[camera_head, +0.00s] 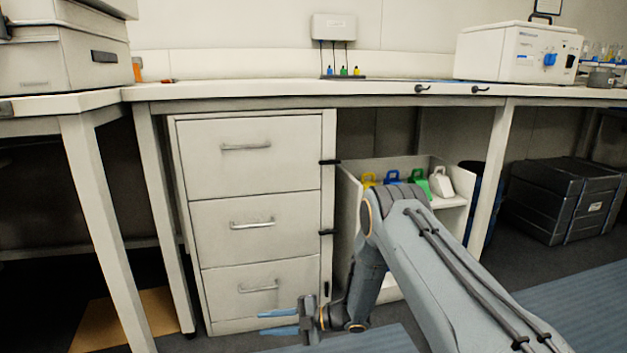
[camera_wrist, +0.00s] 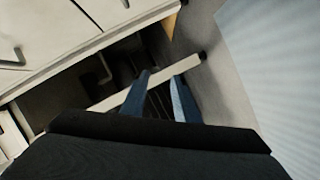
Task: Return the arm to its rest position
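My arm reaches from the lower right of the head view, bends at an elbow and drops low in front of the drawer cabinet (camera_head: 250,170). My gripper (camera_head: 262,322) is near the floor by the bottom drawer, with its two blue fingers pointing left. In the wrist view the fingers (camera_wrist: 160,92) stand apart with a gap between them. Nothing is held between them. Whether the fingers touch the cabinet cannot be told.
The cabinet's drawers look shut. A shelf unit with several coloured bottles (camera_head: 410,184) stands behind my elbow. The bench (camera_head: 380,92) runs above, with a white device (camera_head: 518,52) on it. Table legs (camera_head: 108,230) stand left of the gripper. A dark case (camera_head: 565,200) lies at right.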

